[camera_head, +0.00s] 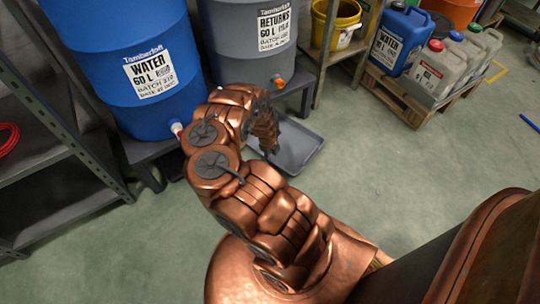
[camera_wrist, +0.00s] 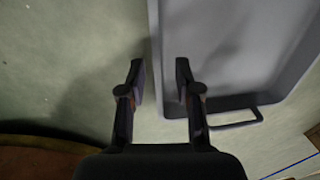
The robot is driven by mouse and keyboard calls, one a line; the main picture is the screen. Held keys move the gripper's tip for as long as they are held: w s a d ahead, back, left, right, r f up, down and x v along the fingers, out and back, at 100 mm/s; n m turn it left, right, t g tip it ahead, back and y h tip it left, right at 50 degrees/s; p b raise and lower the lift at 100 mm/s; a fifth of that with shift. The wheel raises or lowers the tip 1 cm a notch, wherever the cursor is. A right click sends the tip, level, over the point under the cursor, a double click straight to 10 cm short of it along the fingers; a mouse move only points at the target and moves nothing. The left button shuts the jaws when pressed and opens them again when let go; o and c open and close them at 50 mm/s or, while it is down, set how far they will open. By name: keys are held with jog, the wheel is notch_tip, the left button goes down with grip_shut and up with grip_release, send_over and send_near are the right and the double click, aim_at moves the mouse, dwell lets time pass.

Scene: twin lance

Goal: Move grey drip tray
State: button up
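The grey drip tray (camera_head: 298,147) lies on the floor in front of the grey drum's stand in the head view, partly hidden by my arm. In the wrist view the tray (camera_wrist: 245,55) fills the upper right, with a dark handle loop (camera_wrist: 236,121) on its near edge. My gripper (camera_wrist: 159,80) is open, its two fingers apart. The tray's left wall lies between the fingertips in the picture, with the right finger over the tray and the left over bare floor. I cannot tell whether either finger touches it. In the head view my gripper (camera_head: 271,145) is above the tray's left part.
A blue water drum (camera_head: 125,60) and a grey returns drum (camera_head: 250,40) stand on low dark stands. A metal shelf (camera_head: 50,150) is at left. A pallet (camera_head: 410,105) with canisters is at upper right. The floor (camera_head: 430,160) right of the tray is clear.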

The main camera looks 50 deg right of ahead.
aim_at(272, 162)
jog(key=shift+d+f+b, duration=0.15)
jog(key=shift+f+b, duration=0.65)
jog(key=shift+f, duration=0.65)
jog(key=shift+d+f+b, duration=0.15)
jog(key=shift+f+b, duration=0.6)
jog(key=shift+f, duration=0.65)
jog(key=shift+c, duration=0.2)
grip_shut()
